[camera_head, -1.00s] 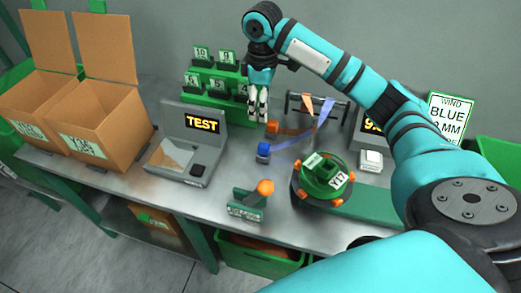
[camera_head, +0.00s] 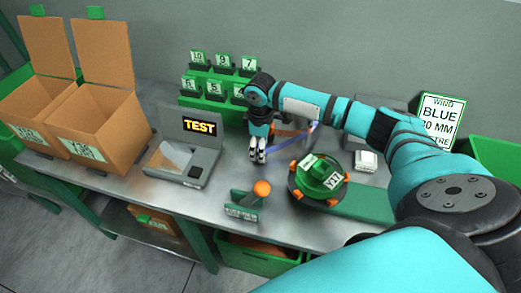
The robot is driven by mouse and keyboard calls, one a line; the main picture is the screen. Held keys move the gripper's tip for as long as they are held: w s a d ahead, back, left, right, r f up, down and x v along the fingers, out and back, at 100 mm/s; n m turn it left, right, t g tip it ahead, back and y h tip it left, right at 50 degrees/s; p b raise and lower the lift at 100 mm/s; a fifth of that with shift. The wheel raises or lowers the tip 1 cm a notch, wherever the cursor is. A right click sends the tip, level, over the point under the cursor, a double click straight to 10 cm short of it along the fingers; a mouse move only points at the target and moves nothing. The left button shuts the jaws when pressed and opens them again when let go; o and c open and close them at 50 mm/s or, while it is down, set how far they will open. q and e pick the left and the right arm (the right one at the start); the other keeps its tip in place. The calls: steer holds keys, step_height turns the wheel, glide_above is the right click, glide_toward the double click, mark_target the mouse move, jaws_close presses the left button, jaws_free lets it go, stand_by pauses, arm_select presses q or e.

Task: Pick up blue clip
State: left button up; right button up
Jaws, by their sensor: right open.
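My right gripper (camera_head: 258,155) points down over the table, with its fingers where the blue clip stood in the earlier view. The blue clip is hidden behind or between the fingers, and I cannot tell whether they touch it. A strip of blue webbing (camera_head: 298,151) runs from beside the fingers up to the right. Part of an orange strip (camera_head: 287,133) shows behind my wrist. My right gripper is open. My left gripper is not in view.
A green turntable with orange knobs (camera_head: 318,180) stands right of the gripper. A small stand with an orange ball (camera_head: 261,188) is in front. The TEST device (camera_head: 187,154) is to the left, beside cardboard boxes (camera_head: 98,125). Green numbered racks (camera_head: 215,86) stand behind.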

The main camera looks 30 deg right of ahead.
steer(key=shift+f, duration=0.45)
steer(key=shift+c, duration=0.2)
steer(key=c, duration=1.1)
